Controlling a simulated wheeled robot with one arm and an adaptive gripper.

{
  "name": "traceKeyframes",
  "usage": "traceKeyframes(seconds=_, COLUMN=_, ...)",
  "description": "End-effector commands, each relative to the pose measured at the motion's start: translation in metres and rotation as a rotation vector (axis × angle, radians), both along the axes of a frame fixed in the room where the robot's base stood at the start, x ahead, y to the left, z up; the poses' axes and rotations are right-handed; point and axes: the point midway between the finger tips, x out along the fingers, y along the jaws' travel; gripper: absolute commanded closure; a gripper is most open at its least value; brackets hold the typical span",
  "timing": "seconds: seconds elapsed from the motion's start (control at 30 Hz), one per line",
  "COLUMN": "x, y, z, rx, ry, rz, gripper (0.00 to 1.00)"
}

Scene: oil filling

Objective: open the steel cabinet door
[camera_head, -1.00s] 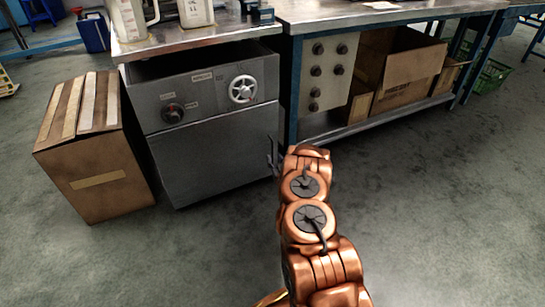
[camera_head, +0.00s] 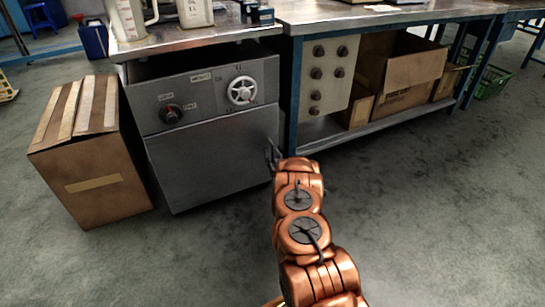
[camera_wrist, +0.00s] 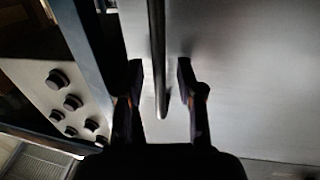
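The steel cabinet (camera_head: 205,100) stands under the metal bench, with a dial and a white handwheel on its upper panel. Its door (camera_head: 205,160) is the plain grey lower front and looks shut. My gripper (camera_head: 272,155) is at the door's right edge, partly hidden by my arm. In the wrist view, my gripper (camera_wrist: 160,75) is open, with one finger on each side of a thin vertical handle bar (camera_wrist: 157,50). The bar's lower end shows between the fingers, and gaps show on both sides. The grey door surface (camera_wrist: 250,80) fills the right side.
A cardboard box (camera_head: 90,155) stands on the floor left of the cabinet. A blue bench leg (camera_head: 290,95) and a panel with several dark knobs (camera_head: 328,75) are close on the right. Free floor (camera_head: 430,210) lies in front and to the right.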

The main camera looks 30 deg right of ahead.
Motion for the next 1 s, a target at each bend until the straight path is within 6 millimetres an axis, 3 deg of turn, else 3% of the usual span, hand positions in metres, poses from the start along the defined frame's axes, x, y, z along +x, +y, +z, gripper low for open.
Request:
traceKeyframes(seconds=0.33, x=0.0023, y=-0.0004, z=0.0002, rx=0.001, ry=0.0, rz=0.0, gripper=0.63)
traceKeyframes(seconds=0.7, x=0.0024, y=-0.0004, z=0.0004, rx=0.001, ry=0.0, rz=0.0, gripper=1.0)
traceKeyframes(seconds=1.0, x=0.0024, y=-0.0001, z=0.0004, rx=0.001, ry=0.0, rz=0.001, gripper=1.0)
